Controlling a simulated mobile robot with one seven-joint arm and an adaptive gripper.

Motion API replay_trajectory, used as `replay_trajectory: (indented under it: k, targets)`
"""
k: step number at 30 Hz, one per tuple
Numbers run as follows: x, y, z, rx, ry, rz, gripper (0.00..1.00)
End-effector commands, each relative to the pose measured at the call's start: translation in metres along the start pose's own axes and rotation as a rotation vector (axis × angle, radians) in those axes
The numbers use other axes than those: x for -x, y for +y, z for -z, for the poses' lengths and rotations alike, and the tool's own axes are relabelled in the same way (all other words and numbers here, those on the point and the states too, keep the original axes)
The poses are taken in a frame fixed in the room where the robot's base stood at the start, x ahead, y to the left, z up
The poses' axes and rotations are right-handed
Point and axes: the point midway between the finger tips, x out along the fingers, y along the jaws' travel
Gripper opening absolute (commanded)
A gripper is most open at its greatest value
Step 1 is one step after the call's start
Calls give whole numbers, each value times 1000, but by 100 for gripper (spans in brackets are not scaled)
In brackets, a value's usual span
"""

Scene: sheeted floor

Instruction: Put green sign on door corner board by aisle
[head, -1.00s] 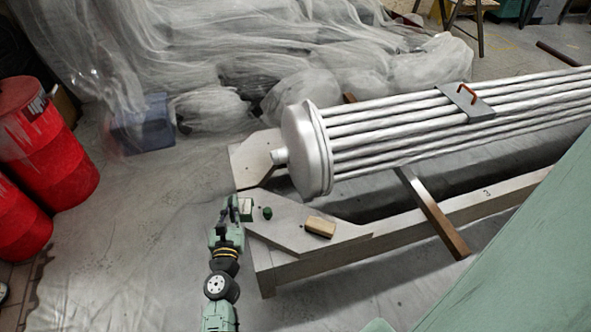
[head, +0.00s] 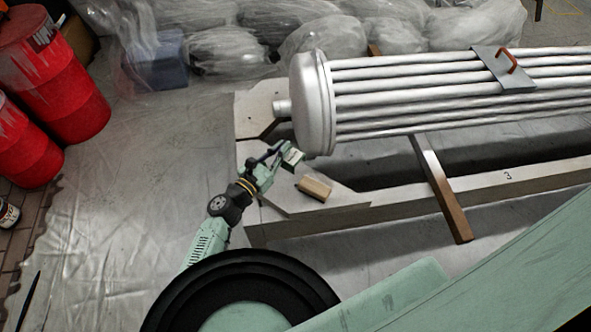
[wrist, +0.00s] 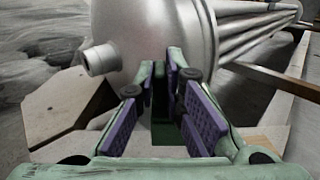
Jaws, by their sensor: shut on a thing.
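My gripper (head: 280,155) is shut on the green sign (head: 292,157), a small piece with a pale face in the head view. It is over the near corner board (head: 277,190) of the pallet frame, left of a wooden block. I cannot tell whether the sign touches the board. In the wrist view, my gripper's purple-padded fingers (wrist: 170,88) hide most of the sign; a green strip (wrist: 166,134) shows between them. A second corner board (head: 257,108) lies at the frame's far left corner, also seen in the wrist view (wrist: 62,108). Which board is by the aisle is unclear.
The wooden block (head: 314,187) lies on the near board. A metal tube bundle (head: 312,100) rests above the frame, close behind my gripper. Red drums (head: 65,80) stand at the left, and plastic-covered bundles (head: 225,45) lie behind. Sheeted floor at the left is open.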

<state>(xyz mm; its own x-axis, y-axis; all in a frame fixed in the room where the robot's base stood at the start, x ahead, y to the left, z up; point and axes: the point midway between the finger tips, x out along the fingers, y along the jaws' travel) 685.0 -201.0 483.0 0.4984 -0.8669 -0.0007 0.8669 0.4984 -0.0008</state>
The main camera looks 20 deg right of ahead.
Motion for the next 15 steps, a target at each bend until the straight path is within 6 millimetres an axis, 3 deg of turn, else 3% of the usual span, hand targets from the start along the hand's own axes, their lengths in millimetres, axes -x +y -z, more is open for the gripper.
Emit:
replay_trajectory:
  k: [3,15]
  targets:
    - [0,0,24,6,0,-2,0]
    - [-1,0,76,5,1,-1,0]
